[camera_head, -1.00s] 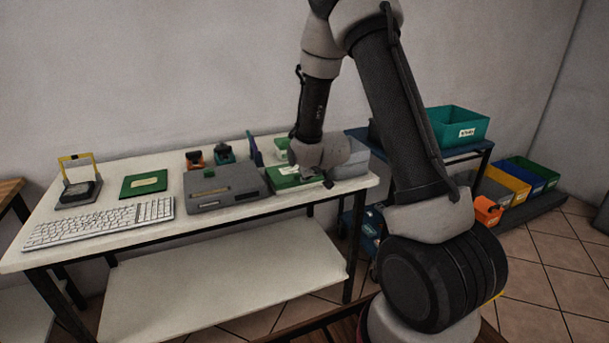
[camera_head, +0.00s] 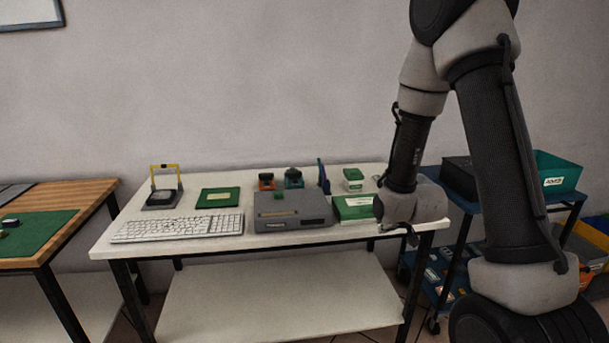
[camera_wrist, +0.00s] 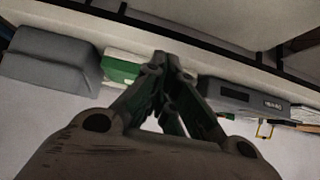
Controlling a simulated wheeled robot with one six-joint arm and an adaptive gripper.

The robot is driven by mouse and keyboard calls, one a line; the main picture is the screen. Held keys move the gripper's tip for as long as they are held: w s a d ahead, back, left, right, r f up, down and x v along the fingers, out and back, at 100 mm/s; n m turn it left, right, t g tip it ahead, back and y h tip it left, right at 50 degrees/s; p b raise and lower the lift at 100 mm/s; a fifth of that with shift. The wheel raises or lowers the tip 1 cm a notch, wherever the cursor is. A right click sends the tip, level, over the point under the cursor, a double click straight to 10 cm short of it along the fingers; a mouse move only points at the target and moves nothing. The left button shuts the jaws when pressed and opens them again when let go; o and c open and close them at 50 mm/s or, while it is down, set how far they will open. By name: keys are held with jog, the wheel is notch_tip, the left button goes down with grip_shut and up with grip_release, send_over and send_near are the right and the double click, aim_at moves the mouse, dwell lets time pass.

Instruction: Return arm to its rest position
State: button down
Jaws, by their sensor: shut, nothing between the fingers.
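My arm hangs down at the right of the head view. My gripper (camera_head: 410,237) is at the right front edge of the white table (camera_head: 150,240), close to the green and white box (camera_head: 354,208). In the wrist view my gripper's fingers (camera_wrist: 172,60) meet at the tips, shut with nothing between them. The green box (camera_wrist: 122,70) shows just left of the fingers there, and a grey device (camera_wrist: 245,95) to their right. I cannot tell the exact gap between gripper and table.
On the table are a keyboard (camera_head: 180,228), the grey device (camera_head: 292,212), a green board (camera_head: 217,197) and a yellow-handled stand (camera_head: 164,190). A blue cart (camera_head: 455,240) with bins stands behind my arm at right. A wooden table (camera_head: 75,225) stands at left.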

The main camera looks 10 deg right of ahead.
jog(key=s+f+g, duration=0.2)
jog(key=s+g, duration=0.5)
jog(key=s, duration=0.6)
jog(key=s+r, duration=0.5)
jog(key=r, duration=0.3)
jog(key=s+d+r+t, duration=0.1)
jog(key=s+r, duration=0.4)
jog(key=r, duration=0.4)
jog(key=s+r+t, duration=0.1)
jog(key=s+r, duration=0.5)
jog(key=r, duration=0.3)
jog(key=shift+d, duration=0.15)
